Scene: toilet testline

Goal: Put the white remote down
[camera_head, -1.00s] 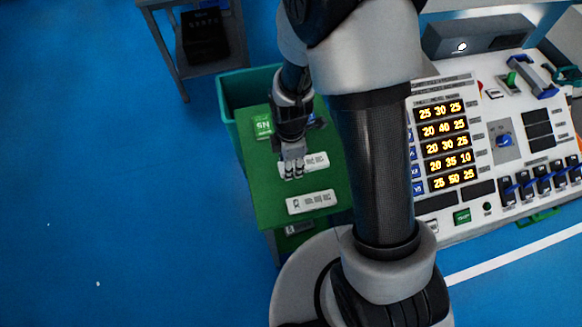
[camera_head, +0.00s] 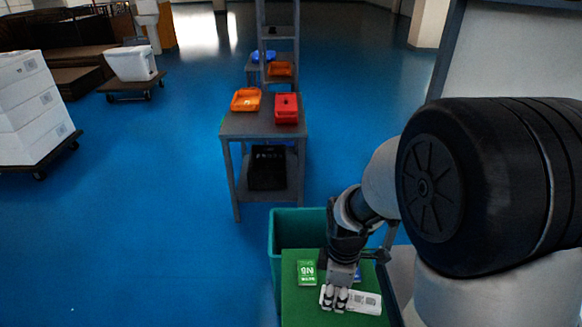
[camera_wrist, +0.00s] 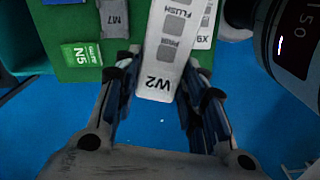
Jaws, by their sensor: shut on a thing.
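The white remote, marked W2 in the wrist view (camera_wrist: 172,50), also shows at the lower edge of the head view (camera_head: 363,301). My gripper (camera_head: 335,296) has its fingers on both sides of the remote near its W2 end, as the wrist view (camera_wrist: 163,72) shows. It is shut on the remote. The remote is over the green top (camera_head: 300,308) of a bin-like stand; I cannot tell whether it touches that top. In the wrist view its W2 end reaches past the green edge, with blue floor behind.
A green N5 box (camera_head: 306,272) lies left of my gripper. A grey M7 piece (camera_wrist: 115,17) and a white X9 piece (camera_wrist: 206,25) lie near the remote. A grey table (camera_head: 230,125) with an orange tray (camera_head: 246,99) and red bin (camera_head: 287,108) stands behind.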

